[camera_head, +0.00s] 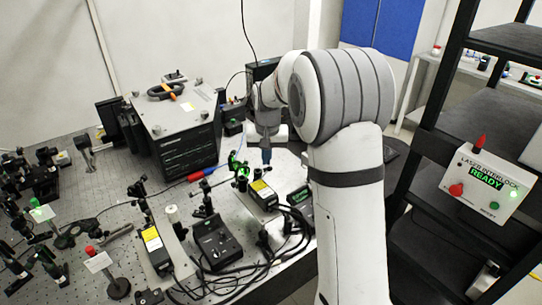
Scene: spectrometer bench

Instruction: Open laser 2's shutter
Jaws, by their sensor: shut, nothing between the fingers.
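Two dark laser heads with yellow labels stand on the optical bench, one left of centre (159,260) and one near the middle (264,203). I cannot read which is laser 2. A green-ringed part (237,166) stands just behind the middle laser head; I cannot tell whether it is a shutter. My gripper (267,158) points down above and behind the middle laser head, right of the green ring. It is small in view, shut and empty. Whether it touches anything is unclear. My arm hides part of the bench to the right.
The perforated bench (110,205) carries several optic mounts on the left. A dark instrument box (188,148) stands behind. Black cables (255,270) tangle at the front. A laser interlock box (478,188) reading READY is on the black rack at right.

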